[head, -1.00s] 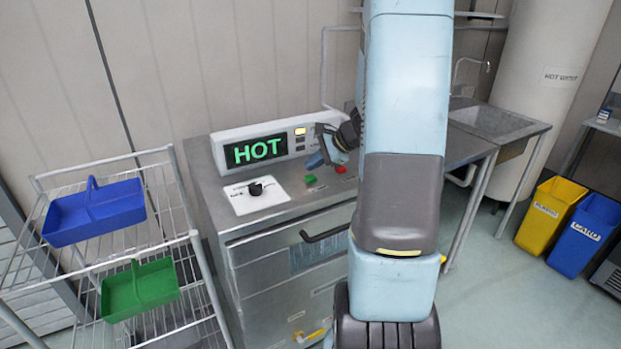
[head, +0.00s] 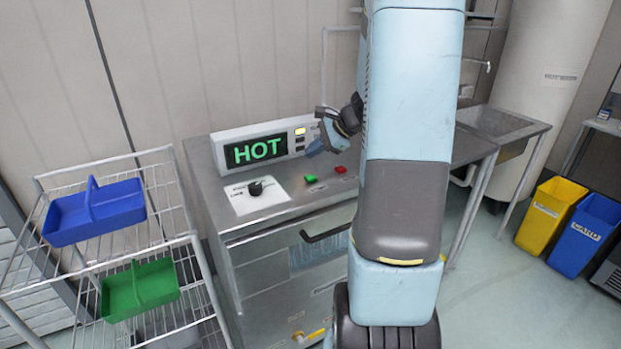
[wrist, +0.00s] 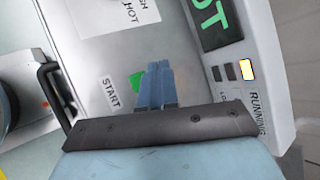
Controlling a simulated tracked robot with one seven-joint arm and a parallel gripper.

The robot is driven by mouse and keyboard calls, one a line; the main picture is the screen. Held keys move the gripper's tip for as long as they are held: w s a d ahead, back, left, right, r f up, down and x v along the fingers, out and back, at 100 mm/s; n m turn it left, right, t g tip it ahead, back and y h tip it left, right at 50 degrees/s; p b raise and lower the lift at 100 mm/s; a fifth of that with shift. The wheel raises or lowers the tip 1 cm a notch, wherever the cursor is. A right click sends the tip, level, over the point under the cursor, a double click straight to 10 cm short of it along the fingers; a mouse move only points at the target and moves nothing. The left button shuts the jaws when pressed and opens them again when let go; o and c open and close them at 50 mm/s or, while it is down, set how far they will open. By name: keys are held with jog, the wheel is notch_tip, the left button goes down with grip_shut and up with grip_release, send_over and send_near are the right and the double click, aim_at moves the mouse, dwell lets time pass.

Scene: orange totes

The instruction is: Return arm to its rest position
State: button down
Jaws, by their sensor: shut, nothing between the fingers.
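My gripper (head: 314,151) is in the head view above the right part of the steel machine's top (head: 230,179), near the display box (head: 218,158). In the wrist view its two blue fingers (wrist: 158,86) are together with nothing between them. The green start button (head: 311,179) and the red button (head: 340,170) lie below the gripper in the head view. The green button (wrist: 136,84) is partly hidden behind the fingers in the wrist view. My arm is raised and covers the right part of the machine.
The display reads HOT, with a lit yellow light (head: 300,131) beside it. A black knob (head: 256,188) sits on a white plate. A wire rack (head: 160,249) holds a blue tote (head: 64,224) and a green tote (head: 114,303). A sink (head: 495,124) and yellow bin (head: 549,214) stand right.

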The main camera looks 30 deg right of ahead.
dwell(0.4)
jog(key=shift+s+a+r, duration=0.15)
jog(key=shift+a+r, duration=0.1)
jog(key=shift+a, duration=0.05)
jog(key=s+a+r+n+g+h, duration=0.1)
jog(key=s+a+r+n+g, duration=0.2)
jog(key=s+a+r+n, duration=0.75)
jog(key=s+a+r+n+h, duration=0.1)
jog(key=s+a+n, duration=0.1)
jog(key=s, duration=0.3)
jog(key=s+a+r+n+t+h, duration=0.1)
jog(key=s+n+h, duration=0.1)
jog(key=s, duration=0.3)
jog(key=s+a+r+n+h, duration=0.1)
jog(key=s+a+n+h, duration=0.1)
jog(key=s+n, duration=0.2)
jog(key=shift+s+a+r+t, duration=0.3)
jog(key=shift+s+a+t, duration=0.1)
jog(key=shift+s, duration=0.25)
